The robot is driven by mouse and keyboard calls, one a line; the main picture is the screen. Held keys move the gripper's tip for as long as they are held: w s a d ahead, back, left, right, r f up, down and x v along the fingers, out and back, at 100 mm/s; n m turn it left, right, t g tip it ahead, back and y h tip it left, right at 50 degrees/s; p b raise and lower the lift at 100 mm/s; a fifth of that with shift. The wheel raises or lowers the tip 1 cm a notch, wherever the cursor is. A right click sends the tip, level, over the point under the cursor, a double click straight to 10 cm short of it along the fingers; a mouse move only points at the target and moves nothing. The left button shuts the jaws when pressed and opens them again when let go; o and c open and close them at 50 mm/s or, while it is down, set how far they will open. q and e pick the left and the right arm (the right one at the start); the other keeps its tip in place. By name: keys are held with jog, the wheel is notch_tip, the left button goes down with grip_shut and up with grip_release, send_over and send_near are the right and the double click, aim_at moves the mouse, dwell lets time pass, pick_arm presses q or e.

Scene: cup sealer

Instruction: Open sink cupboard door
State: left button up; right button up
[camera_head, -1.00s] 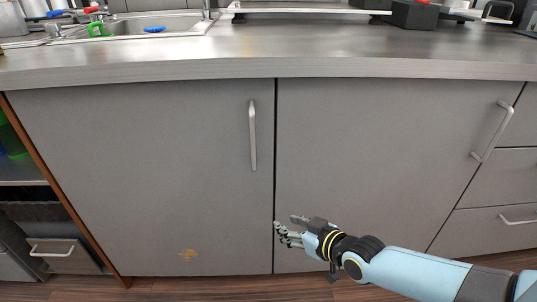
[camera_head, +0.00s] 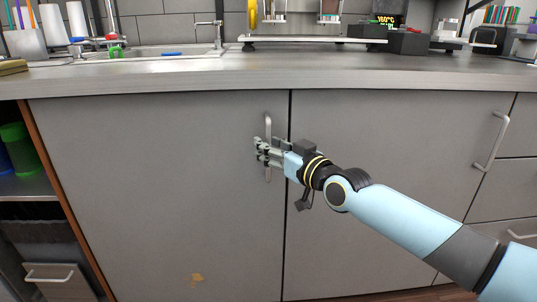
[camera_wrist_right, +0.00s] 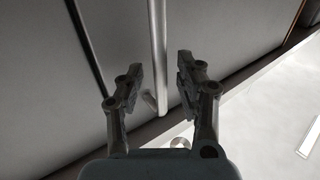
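The sink cupboard door (camera_head: 150,200) is a flat grey panel below the sink and looks closed. Its vertical metal handle (camera_head: 267,175) is near the door's right edge, partly hidden by my right gripper (camera_head: 262,152). In the right wrist view the handle bar (camera_wrist_right: 158,60) runs between the two open fingers of the right gripper (camera_wrist_right: 158,85), with a gap visible on both sides. My left gripper is not in view.
The neighbouring door (camera_head: 400,150) has its own handle (camera_head: 491,140) at its right. The counter (camera_head: 350,72) runs above both doors, with the sink (camera_head: 160,52) at the back left. An open shelf (camera_head: 25,187) stands at the left.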

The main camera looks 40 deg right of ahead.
jog(key=shift+w, duration=0.5)
jog(key=shift+c, duration=0.4)
grip_shut()
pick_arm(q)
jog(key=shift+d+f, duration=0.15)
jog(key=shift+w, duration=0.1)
pick_arm(e)
jog(key=shift+a, duration=0.1)
